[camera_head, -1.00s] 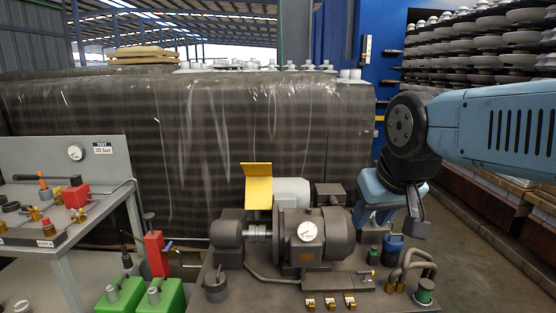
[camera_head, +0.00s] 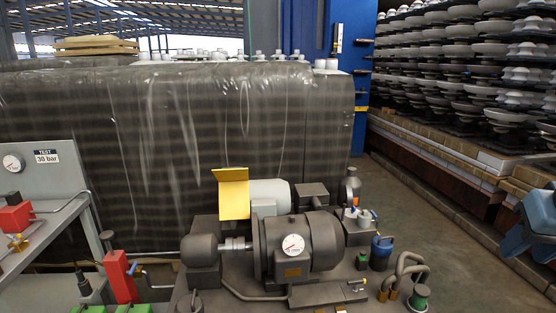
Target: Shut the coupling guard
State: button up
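The yellow coupling guard (camera_head: 234,195) stands raised and tilted open above the shaft coupling (camera_head: 236,244). The bare silver coupling shows between the grey pump housing (camera_head: 200,250) on the left and the larger dark motor-like body with a round gauge (camera_head: 300,245) on the right. Part of my gripper (camera_head: 530,232), blue, shows at the right edge, cut off by the frame. It is far to the right of the guard and touches nothing that I can see. Its fingertips are not clear.
A red valve post (camera_head: 120,276) and green cans stand left of the skid. Bent pipes (camera_head: 405,270) and a blue cap stand on its right side. A wrapped stack (camera_head: 180,140) fills the back. Open floor lies between the skid and the right-hand racks.

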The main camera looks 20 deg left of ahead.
aim_at(234, 202)
jog(key=u, duration=0.45)
jog(key=i, duration=0.15)
jog(key=z, duration=1.9)
jog(key=k, duration=0.5)
jog(key=z, duration=0.5)
jog(key=i, duration=0.85)
jog(key=u, duration=3.3)
